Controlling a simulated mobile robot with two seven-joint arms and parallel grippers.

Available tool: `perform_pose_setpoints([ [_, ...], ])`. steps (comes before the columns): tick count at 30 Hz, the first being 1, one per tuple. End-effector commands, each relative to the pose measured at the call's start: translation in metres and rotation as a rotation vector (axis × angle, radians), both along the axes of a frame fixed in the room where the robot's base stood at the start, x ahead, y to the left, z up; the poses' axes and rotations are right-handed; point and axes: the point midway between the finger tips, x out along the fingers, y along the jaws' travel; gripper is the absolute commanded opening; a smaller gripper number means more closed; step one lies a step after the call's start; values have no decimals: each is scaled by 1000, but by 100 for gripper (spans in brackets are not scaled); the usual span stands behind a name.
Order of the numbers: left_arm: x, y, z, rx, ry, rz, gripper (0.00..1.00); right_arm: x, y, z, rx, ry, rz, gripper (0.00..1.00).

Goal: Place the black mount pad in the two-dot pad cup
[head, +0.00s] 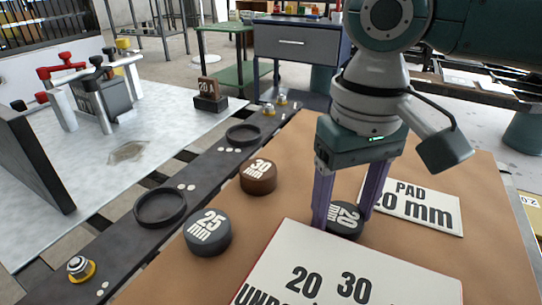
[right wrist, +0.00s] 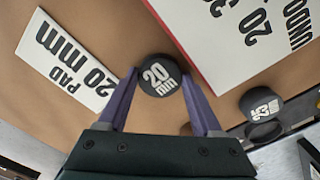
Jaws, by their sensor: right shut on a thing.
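My right gripper (head: 342,218) points down with its purple fingers shut on a black round pad marked 20 mm (head: 346,222). The right wrist view shows this pad (right wrist: 159,76) between the fingertips (right wrist: 159,78). It is at or close to the brown mat; I cannot tell if it touches. Another black pad, marked 25 mm (head: 207,234), stands on the mat to the left. A nearer empty ring cup (head: 160,222) on the dark rail has two dots beside it. A farther ring cup (head: 243,142) has what look like three dots. My left gripper is not in view.
A brown 30 mm pad (head: 258,178) stands between the held pad and the rail (head: 120,238). A white 20/30 sign (head: 320,268) lies in front, and a PAD 20 mm card (head: 425,210) lies right. Bolts stand on the rail. A black plate (head: 32,160) rises at left.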

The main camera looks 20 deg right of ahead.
Motion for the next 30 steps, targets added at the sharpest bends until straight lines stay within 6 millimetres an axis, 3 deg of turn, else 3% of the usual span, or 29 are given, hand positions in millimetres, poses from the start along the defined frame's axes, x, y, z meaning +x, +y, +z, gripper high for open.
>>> perform_pose_setpoints([
  [10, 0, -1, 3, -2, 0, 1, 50, 0, 0, -2, 0, 2, 0, 12],
  [11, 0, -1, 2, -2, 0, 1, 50, 0, 0, -2, 0, 1, 0, 70],
  [13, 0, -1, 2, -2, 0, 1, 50, 0, 0, -2, 0, 1, 0, 78],
  [23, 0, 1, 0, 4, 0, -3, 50, 0, 0, 2, 0, -2, 0, 79],
  [30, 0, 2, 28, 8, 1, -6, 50, 1, 0, 51, 2, -2, 0, 79],
])
